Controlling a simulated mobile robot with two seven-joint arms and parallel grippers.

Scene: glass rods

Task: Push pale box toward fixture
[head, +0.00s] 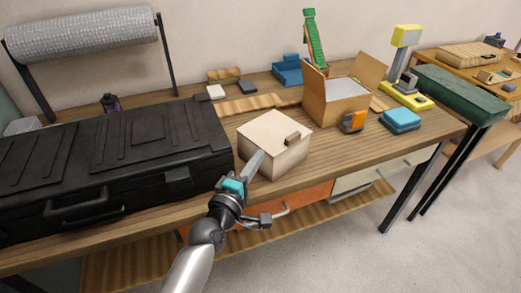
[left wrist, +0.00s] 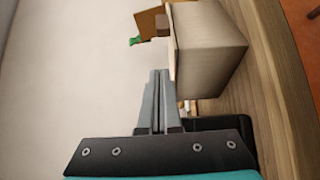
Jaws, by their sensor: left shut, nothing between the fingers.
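The pale box (head: 275,143) stands upright on the wooden workbench, right of the big black case (head: 115,160), with a small brown block on its top near the front edge. My left gripper (head: 256,160) is shut and empty, its fingertips at the box's left front side. In the left wrist view the pale box (left wrist: 212,45) lies just beyond and right of the shut fingers (left wrist: 158,80); I cannot tell whether they touch it. No thing that I can surely call the fixture shows. My right gripper is not in view.
An open cardboard box (head: 335,103) stands behind and right of the pale box. An orange-and-grey item (head: 352,122) and a blue container (head: 400,119) sit to the right. A yellow-and-grey device (head: 405,85) stands farther back. The bench's front edge is close to the pale box.

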